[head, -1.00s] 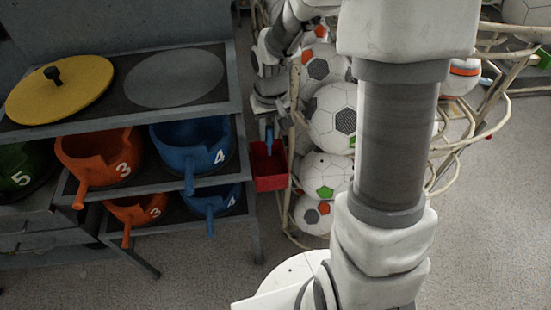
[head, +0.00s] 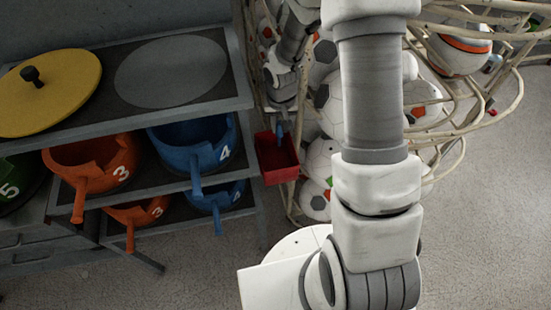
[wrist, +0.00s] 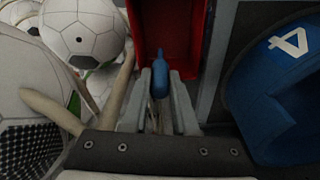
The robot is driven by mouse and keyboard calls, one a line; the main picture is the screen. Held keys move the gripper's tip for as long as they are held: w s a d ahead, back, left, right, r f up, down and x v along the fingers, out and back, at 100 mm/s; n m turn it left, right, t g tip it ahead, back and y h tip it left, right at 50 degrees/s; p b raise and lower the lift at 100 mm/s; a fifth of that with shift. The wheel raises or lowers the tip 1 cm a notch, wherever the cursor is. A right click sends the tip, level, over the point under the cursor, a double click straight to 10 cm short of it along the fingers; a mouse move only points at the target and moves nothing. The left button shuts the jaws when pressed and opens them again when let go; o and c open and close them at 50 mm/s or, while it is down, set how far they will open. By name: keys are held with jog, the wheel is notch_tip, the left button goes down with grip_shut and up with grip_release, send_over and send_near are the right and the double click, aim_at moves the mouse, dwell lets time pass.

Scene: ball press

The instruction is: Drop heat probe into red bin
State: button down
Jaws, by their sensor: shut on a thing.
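The heat probe (wrist: 159,75) is a small blue piece with a narrow tip. My gripper (wrist: 160,88) is shut on it in the wrist view, and the tip points at the red bin (wrist: 145,28). In the head view the red bin (head: 276,160) hangs at the right end of the shelf unit. My gripper (head: 279,122) is at the bin's upper edge there, and the blue probe (head: 279,132) shows small over the bin's opening. How deep the probe sits relative to the rim is hard to tell.
A rack of soccer balls (head: 328,105) stands close beside the bin. The shelf unit (head: 243,95) carries a yellow lid (head: 60,90), orange pots (head: 95,165) and blue pots (head: 195,145). A blue pot (wrist: 275,110) is close right in the wrist view. Open floor lies at the right.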

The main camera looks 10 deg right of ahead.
aim_at(280, 136)
jog(key=shift+f+b, duration=1.65)
jog(key=shift+f, duration=1.1)
jog(key=c, duration=0.6)
grip_release()
jog(key=shift+r, duration=0.2)
notch_tip(280, 136, up, 17)
jog(key=s+p, duration=0.1)
jog(key=s, duration=0.1)
jog(key=shift+s+a, duration=0.25)
jog(key=shift+s, duration=0.05)
